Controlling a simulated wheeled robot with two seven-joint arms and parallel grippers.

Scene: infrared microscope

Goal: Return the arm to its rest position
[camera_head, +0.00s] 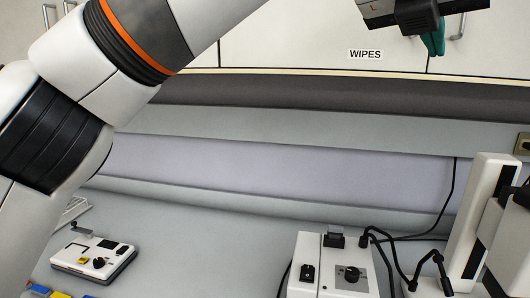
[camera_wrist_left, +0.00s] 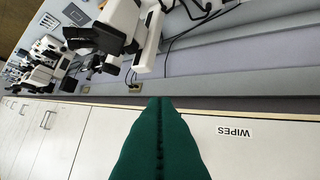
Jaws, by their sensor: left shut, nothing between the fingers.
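My left arm (camera_head: 62,125) comes in from the left of the head view and reaches up out of the top edge. My left gripper (camera_head: 434,42) shows at the top right, raised in front of the pale cupboard doors, right of the WIPES label. Its green fingers also show in the left wrist view (camera_wrist_left: 160,105), shut together with nothing between them. My right gripper is not in view.
A white control box (camera_head: 334,262) with cables and a white microscope (camera_head: 488,215) stand at the lower right. A small white device (camera_head: 94,258) sits at the lower left. The bench between is clear. Cupboards (camera_head: 300,35) line the wall above.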

